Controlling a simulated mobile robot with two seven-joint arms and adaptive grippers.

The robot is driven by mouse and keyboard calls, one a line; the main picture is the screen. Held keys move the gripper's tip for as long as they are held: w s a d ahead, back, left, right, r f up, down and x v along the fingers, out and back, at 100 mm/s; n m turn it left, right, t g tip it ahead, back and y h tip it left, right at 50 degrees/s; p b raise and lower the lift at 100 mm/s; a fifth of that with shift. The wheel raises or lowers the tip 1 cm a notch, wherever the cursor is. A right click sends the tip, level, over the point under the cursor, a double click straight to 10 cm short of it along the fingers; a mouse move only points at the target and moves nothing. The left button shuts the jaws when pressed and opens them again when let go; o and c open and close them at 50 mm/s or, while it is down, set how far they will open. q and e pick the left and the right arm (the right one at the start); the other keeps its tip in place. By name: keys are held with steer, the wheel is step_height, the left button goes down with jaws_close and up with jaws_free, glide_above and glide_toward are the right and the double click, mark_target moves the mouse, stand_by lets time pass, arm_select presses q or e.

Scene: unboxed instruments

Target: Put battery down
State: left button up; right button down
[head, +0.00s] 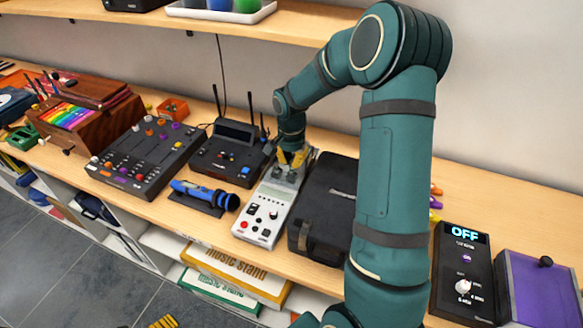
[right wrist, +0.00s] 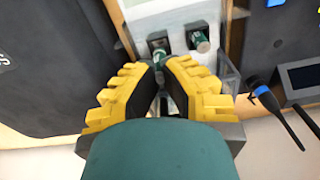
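The white instrument (head: 268,208) with knobs and buttons lies on the wooden shelf in the head view. My right gripper (head: 292,160) reaches down over its far end. In the right wrist view the yellow fingers (right wrist: 160,70) are close together around a small green battery (right wrist: 158,60), at a dark slot of the white instrument (right wrist: 172,16). The fingers hide most of that battery. A second green battery (right wrist: 201,41) stands in the neighbouring slot, clear of the fingers. A bit of yellow and black, seemingly my left gripper (head: 163,322), shows at the bottom edge of the head view.
A black case (head: 325,195) stands close right of the white instrument. A black device with antennas (head: 228,155) and a blue microphone (head: 200,193) are to its left. A mixer (head: 145,158) is farther left. A black box reading OFF (head: 462,270) stands at the right.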

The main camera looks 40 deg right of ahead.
mark_target(291, 168)
steer(key=shift+f, duration=1.55)
steer(key=shift+f, duration=0.15)
steer(key=c, duration=1.1)
jaws_free()
steer(key=shift+c, duration=0.2)
